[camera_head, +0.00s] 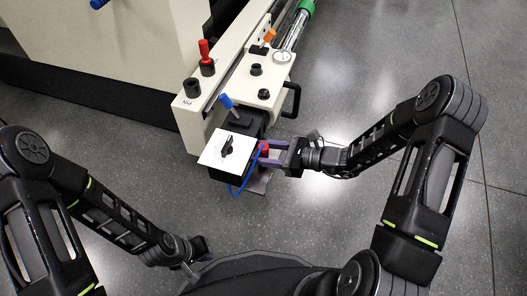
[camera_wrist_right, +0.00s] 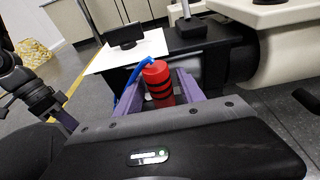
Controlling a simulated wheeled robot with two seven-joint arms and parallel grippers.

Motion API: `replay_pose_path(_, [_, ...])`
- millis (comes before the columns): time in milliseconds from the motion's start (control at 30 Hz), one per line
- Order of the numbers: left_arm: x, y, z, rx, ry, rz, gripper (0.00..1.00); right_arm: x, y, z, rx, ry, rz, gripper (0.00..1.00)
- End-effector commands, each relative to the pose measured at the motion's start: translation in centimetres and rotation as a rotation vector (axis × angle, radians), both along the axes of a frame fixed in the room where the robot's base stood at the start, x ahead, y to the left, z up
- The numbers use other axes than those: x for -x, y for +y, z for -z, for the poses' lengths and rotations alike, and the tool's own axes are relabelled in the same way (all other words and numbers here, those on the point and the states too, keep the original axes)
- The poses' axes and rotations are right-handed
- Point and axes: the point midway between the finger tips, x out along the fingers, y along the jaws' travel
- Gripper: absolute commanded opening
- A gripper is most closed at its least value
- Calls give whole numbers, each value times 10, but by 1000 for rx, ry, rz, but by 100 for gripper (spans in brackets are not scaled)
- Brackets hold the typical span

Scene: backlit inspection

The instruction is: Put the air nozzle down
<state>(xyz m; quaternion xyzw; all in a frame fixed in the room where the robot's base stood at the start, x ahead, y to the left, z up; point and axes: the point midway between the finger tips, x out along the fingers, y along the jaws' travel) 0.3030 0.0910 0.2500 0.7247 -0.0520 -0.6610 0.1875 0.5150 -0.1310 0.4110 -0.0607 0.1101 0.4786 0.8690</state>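The air nozzle (camera_wrist_right: 158,84), a red cylinder with black rings and a blue hose at its top, stands between the purple fingers of my right gripper (camera_wrist_right: 160,88) in the right wrist view. The fingers appear shut on it, one on each side. In the head view the nozzle (camera_head: 264,150) is a small red patch at my right gripper (camera_head: 267,152), beside a white plate. Its lower end is hidden. My left gripper (camera_head: 200,254) is low at the left, apart from the machine; its fingers are too dark and small to read.
The white plate (camera_head: 219,158) with a black knob (camera_head: 227,146) sits at the end of the machine rail. A blue-handled lever (camera_head: 227,103), a red-topped knob (camera_head: 205,52) and a black handle (camera_head: 292,99) stand out nearby. The grey floor (camera_head: 345,70) at right is clear.

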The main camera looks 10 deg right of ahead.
Motion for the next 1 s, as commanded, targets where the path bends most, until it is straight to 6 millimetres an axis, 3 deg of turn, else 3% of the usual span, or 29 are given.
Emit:
replay_pose_path(467, [1,0,-6,0,2,1,0,3,-6,-6,1,1,2,51])
replay_pose_path(1000, [7,0,-39,4,17,10,0,54,-86,-31,1,1,2,51])
